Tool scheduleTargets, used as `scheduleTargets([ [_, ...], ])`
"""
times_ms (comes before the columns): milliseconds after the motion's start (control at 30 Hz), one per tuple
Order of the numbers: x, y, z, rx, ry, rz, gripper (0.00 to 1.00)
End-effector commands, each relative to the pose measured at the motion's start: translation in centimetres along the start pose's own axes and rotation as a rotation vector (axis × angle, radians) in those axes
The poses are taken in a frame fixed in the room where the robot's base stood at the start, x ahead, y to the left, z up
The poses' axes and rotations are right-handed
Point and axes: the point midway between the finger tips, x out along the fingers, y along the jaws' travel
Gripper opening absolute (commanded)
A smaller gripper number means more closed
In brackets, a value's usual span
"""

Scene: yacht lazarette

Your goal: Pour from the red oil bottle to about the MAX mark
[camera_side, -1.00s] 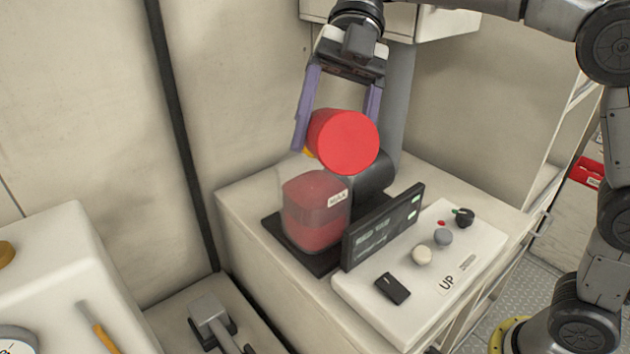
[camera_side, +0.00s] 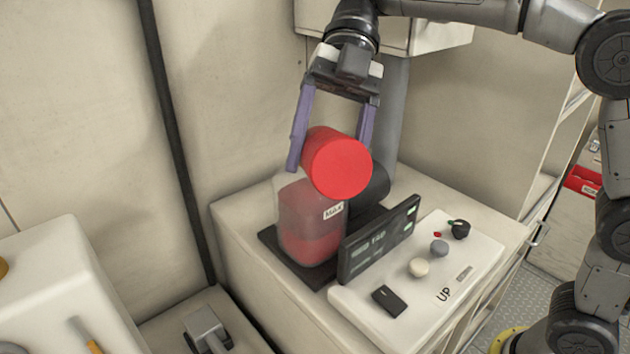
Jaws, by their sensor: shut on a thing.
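My gripper (camera_side: 332,140) is shut on the red oil bottle (camera_side: 337,166). It holds the bottle tipped over, with its round base toward the camera, above a clear reservoir. The clear reservoir (camera_side: 308,247) stands upright on a dark pad and carries a white MAX label (camera_side: 333,211). Red liquid shows inside it, with its upper part near the label's height; the exact level is hard to tell. The bottle's mouth and any stream are hidden behind the bottle.
A dark display panel (camera_side: 378,240) stands just right of the reservoir. A white control box (camera_side: 447,275) with knobs and a switch lies in front. A dark cylinder (camera_side: 373,190) is behind the bottle. A grey-headed tool (camera_side: 204,328) lies at lower left.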

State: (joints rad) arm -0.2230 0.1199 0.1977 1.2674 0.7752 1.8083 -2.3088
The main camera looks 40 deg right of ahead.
Motion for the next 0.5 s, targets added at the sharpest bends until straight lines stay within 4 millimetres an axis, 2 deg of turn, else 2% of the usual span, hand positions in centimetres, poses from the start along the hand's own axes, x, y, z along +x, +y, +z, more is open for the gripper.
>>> scheduleTargets([
  [200,1.8,-0.8,0.6,-0.075,-0.193,-0.026,0.0],
  [500,2.9,-1.4,1.6,-0.169,-0.428,-0.06,0.0],
])
